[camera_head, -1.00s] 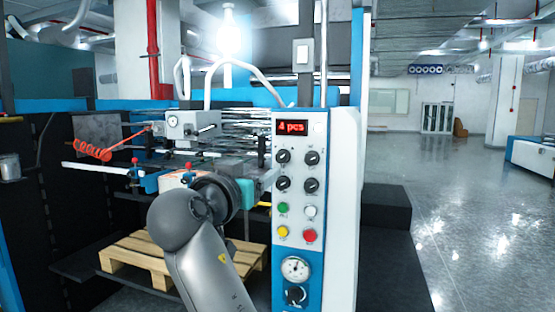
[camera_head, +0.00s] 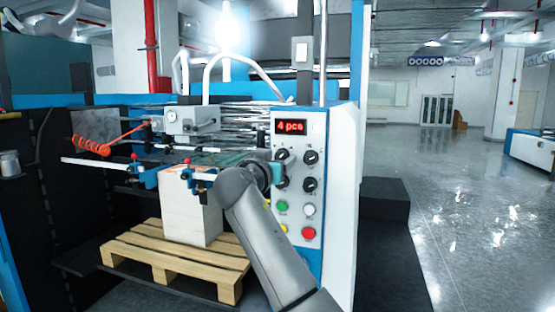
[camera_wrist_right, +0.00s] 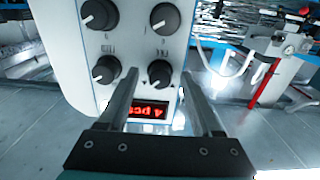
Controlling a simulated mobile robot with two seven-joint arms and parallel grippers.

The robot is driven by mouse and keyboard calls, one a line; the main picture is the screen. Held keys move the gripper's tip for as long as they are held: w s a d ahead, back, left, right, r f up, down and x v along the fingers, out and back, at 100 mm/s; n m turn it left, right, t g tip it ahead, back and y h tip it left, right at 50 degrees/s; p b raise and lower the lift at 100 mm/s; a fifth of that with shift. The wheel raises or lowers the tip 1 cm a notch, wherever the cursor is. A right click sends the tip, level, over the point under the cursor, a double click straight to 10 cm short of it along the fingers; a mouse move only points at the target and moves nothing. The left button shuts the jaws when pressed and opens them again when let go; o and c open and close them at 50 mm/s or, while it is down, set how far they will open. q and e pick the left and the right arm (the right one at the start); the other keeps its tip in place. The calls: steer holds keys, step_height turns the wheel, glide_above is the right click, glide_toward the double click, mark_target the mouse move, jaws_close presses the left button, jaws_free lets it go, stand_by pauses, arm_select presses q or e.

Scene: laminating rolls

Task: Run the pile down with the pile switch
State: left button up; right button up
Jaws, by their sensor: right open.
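The pile (camera_head: 190,212) is a tall white block with an orange-brown top, standing on a wooden pallet (camera_head: 150,250). The control panel (camera_head: 318,125) has a red display (camera_head: 291,127) reading "4 pcs" and several black rotary knobs. I cannot read which one is the pile switch. My right gripper (camera_wrist_right: 160,73) is open, its fingers pointing at the panel. In the right wrist view, a black knob (camera_wrist_right: 159,74) beside the display shows between the fingertips; contact cannot be told. In the head view, my right arm partly hides the left knobs. My left gripper is out of view.
Green (camera_head: 282,207), white (camera_head: 309,210), yellow and red (camera_head: 308,233) buttons sit below the knobs. A feeder with a coiled orange hose (camera_head: 90,146) is above the pile. Open floor (camera_head: 465,220) lies to the right.

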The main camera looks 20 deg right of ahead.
jaws_close()
stand_by(0.5)
